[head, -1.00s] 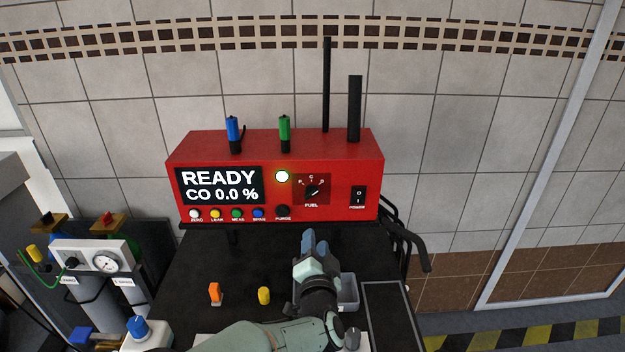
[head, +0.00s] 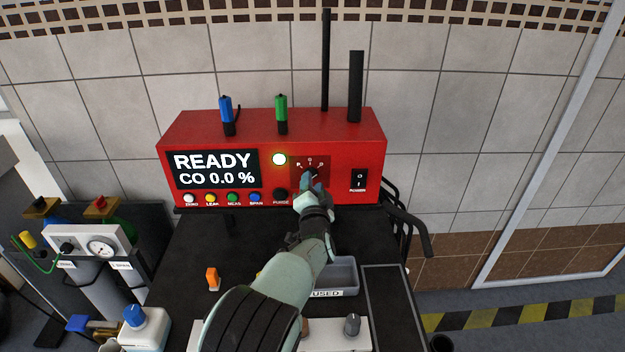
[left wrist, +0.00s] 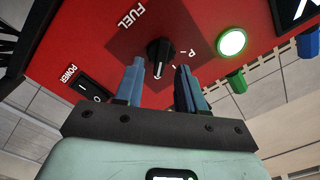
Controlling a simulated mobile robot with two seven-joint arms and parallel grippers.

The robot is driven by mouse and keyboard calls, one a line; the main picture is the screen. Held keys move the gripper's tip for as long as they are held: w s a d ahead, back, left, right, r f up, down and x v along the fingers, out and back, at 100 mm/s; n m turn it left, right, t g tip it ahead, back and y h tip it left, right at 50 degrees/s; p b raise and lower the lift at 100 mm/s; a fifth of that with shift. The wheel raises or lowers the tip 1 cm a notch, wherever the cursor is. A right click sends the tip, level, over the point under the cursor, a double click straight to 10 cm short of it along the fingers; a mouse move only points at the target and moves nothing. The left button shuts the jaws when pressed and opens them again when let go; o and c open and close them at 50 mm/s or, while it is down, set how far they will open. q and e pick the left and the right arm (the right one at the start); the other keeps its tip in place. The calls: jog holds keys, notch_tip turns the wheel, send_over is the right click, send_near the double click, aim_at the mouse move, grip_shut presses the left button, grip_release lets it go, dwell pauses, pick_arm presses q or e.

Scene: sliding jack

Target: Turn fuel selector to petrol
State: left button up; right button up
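The fuel selector is a small black knob (left wrist: 160,50) on a dark red panel of the red analyser (head: 220,130). Its white pointer line faces away from the P mark, toward the right-hand mark as seen from the head. My left gripper (head: 312,182) is at the panel and covers most of the knob in the head view. In the left wrist view its two blue fingers (left wrist: 160,72) are open, one on each side of the knob, with gaps showing between fingers and knob. Contact is not visible. My right gripper is not in view.
A power switch (head: 359,180) is right of the knob; a purge knob (head: 281,195) and lit green-white lamp (head: 279,159) are left. The display (head: 216,170) reads READY, CO 0.0 %. A grey bin (head: 345,277) and an orange piece (head: 213,279) are on the black bench.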

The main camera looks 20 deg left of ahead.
pick_arm(q)
jog(key=shift+x, duration=1.05)
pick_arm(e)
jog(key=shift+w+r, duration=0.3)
pick_arm(q)
grip_shut()
